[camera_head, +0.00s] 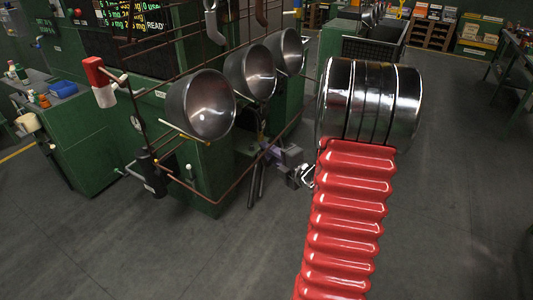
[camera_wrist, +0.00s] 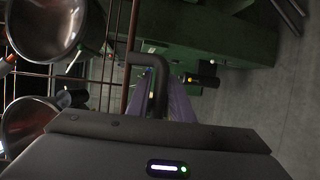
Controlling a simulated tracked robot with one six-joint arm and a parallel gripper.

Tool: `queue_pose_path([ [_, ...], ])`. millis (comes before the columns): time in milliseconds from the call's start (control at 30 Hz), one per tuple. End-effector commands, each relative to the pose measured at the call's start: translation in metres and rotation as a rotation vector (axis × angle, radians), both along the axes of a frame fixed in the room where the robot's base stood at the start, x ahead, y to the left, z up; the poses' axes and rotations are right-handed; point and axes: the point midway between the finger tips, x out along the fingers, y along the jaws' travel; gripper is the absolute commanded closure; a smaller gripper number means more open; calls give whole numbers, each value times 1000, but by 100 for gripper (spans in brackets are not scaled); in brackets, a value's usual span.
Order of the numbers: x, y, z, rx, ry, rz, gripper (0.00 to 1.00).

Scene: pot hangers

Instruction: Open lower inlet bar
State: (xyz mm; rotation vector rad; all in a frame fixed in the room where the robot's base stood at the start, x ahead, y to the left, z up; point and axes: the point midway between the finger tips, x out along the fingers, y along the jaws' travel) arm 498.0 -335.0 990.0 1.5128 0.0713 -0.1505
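The lower inlet bar appears to be the thin brown bar (camera_head: 230,192) along the bottom front of the pot rack in the head view. My gripper (camera_head: 267,150) is at the rack's right side, below the pots, near this bar. In the wrist view its purple fingers (camera_wrist: 166,92) point away from the camera. A dark, thick bar with a bent end (camera_wrist: 150,56) reaches to the fingers and seems to run between them. The dark wrist housing hides the lower part, so I cannot tell whether the fingers touch or clamp it.
Several metal pots (camera_head: 203,104) hang tilted on the rack, close above my gripper. A green machine cabinet (camera_head: 205,168) stands behind the rack. The grey floor (camera_head: 225,260) in front is clear.

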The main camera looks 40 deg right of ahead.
Motion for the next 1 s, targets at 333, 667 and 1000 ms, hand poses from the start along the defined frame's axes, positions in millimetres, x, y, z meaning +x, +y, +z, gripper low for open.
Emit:
queue_pose_path([
  [333,0,0,0,0,0,0,90],
  [667,-1,0,-1,1,3,-1,100],
  [1000,-2,-1,-2,2,7,-4,100],
])
